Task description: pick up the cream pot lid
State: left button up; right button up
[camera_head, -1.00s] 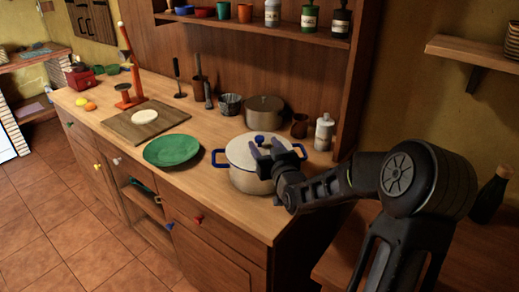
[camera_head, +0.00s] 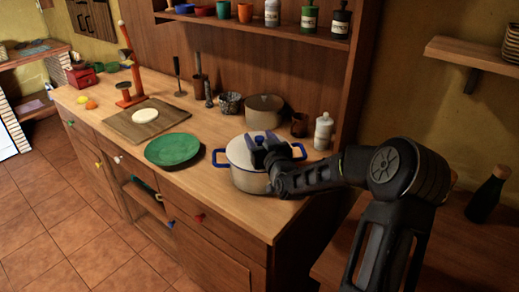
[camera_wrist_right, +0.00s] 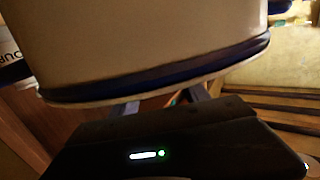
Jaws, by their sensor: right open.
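The cream pot lid (camera_head: 238,153) sits on a cream pot (camera_head: 247,181) with blue side handles, near the right end of the wooden counter. The lid has a blue knob (camera_head: 259,140), partly hidden by my gripper. My right gripper (camera_head: 264,148) is open, with its fingers over the lid close to the knob. I cannot tell whether they touch it. The right wrist view shows the pot's cream wall (camera_wrist_right: 150,40), a blue band and the lid's pale edge (camera_wrist_right: 160,96), with the fingers partly hidden beyond the edge. My left gripper is not in view.
A green plate (camera_head: 172,149) lies left of the pot. A brown pot (camera_head: 264,110), a brown cup (camera_head: 299,125) and a white bottle (camera_head: 323,131) stand behind it. A cutting board (camera_head: 125,124) with a white disc lies further left. A shelf (camera_head: 300,31) hangs above.

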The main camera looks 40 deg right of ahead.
jog(key=shift+c, duration=0.4)
grip_shut()
